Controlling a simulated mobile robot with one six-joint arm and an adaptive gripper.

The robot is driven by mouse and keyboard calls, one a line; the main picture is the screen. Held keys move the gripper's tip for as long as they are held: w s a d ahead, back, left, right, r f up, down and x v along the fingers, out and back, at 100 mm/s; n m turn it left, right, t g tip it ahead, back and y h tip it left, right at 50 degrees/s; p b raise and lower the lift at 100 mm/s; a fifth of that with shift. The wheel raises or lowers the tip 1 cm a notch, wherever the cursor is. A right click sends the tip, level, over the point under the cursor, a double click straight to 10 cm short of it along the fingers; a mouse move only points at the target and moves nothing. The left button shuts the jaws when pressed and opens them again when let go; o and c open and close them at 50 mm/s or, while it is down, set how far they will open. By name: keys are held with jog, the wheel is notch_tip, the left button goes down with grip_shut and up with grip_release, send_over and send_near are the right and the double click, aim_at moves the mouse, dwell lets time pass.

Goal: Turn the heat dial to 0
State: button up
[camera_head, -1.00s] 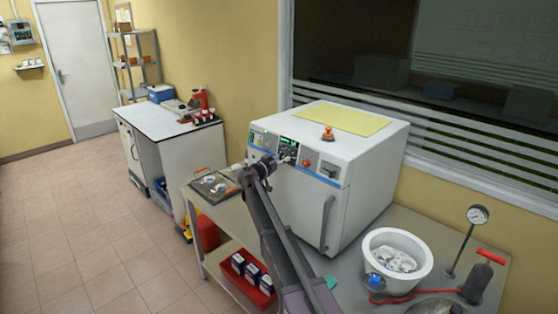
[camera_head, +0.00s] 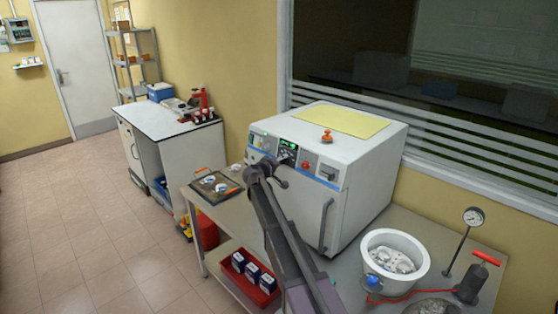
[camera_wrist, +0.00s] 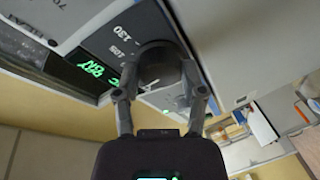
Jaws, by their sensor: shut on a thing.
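My arm hides part of the panel, and the dial's pointer is not readable.
An orange-topped item (camera_head: 327,136) and a yellow sheet (camera_head: 343,121) lie on the oven's top. A dark tray (camera_head: 213,188) is left of the oven. A white pot (camera_head: 417,250) and a pressure gauge (camera_head: 473,217) stand to the right. The oven's handle (camera_head: 326,223) sticks out in front.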

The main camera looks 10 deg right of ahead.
jog(key=n+p, duration=0.1)
jog(key=n, duration=0.2)
jog(key=n+p, duration=0.1)
jog(key=n, duration=0.2)
jog(key=shift+d+r+g+y, duration=0.2)
jog(key=shift+g+y, duration=0.2)
jog(key=n+g+p, duration=0.1)
jog(key=n, duration=0.4)
jog(key=shift+p, duration=0.4)
jog(key=shift+f+g, duration=0.1)
jog(key=shift+g, duration=0.2)
jog(key=o, duration=1.2)
jog(key=shift+w, duration=0.1)
jog(key=shift+c, duration=0.2)
jog(key=shift+a, duration=0.1)
jog(key=shift+f+n, duration=0.1)
jog(key=shift+n, duration=0.2)
